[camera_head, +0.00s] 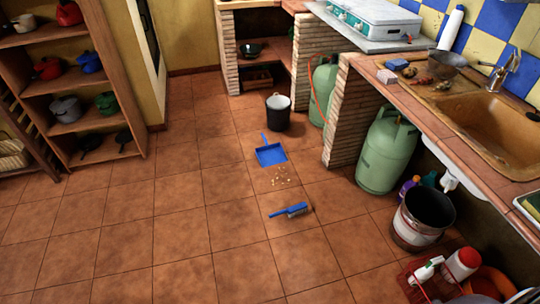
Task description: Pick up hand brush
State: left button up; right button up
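The hand brush (290,210) lies on the tiled floor right of the picture's middle. It has a blue handle pointing left and dark bristles toward the right end. A blue dustpan (270,154) lies on the floor farther back, its handle pointing away. Small light crumbs (279,177) are scattered on the floor between the dustpan and the brush. Neither of my grippers shows in the head view.
A dark bucket (278,113) stands behind the dustpan. Green gas bottles (388,150) stand under the brick counter at right. A large metal bucket (423,217) and a red crate (440,284) stand at lower right. Wooden shelves (95,90) with pots stand left. The floor at left centre is clear.

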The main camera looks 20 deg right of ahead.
aim_at(299, 208)
jog(key=i+u, duration=0.3)
jog(key=i, duration=1.4)
jog(key=i+j+z, duration=0.1)
jog(key=i+z, duration=0.2)
jog(key=i, duration=0.2)
jog(key=i+j+z, duration=0.3)
jog(key=i, duration=0.25)
jog(key=i+j+z, duration=0.3)
jog(key=i, duration=0.15)
